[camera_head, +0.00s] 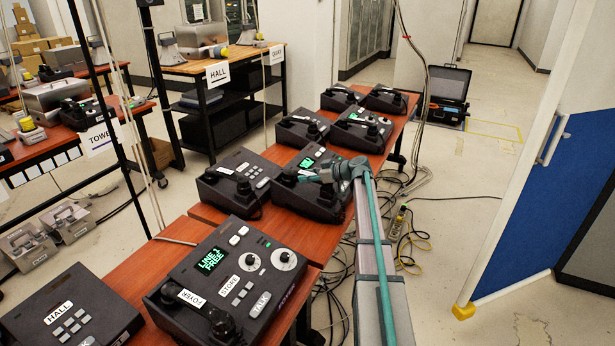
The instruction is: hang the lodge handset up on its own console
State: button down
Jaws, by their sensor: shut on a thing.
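My gripper (318,178) is over a dark console (322,200) with a green lit display, in the middle of the row on the wooden table. It is shut on a dark handset (289,175) at the console's left side, and the grip is partly hidden by the gripper and my arm. At this size I cannot tell whether the handset rests in the cradle or is just above it. No lodge label is readable on this console or handset.
Near me stands a console (238,275) with "LINE 1 FREE" lit and a handset marked FOYER. A HALL unit (70,312) is at lower left. Another console (238,183) sits close left; several more stand behind. A blue panel (525,215) is right. Cables lie on the floor.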

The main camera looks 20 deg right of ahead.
jog(key=shift+f, duration=0.15)
jog(key=c, duration=0.7)
grip_release()
jog(key=b+v, duration=0.2)
jog(key=v, duration=1)
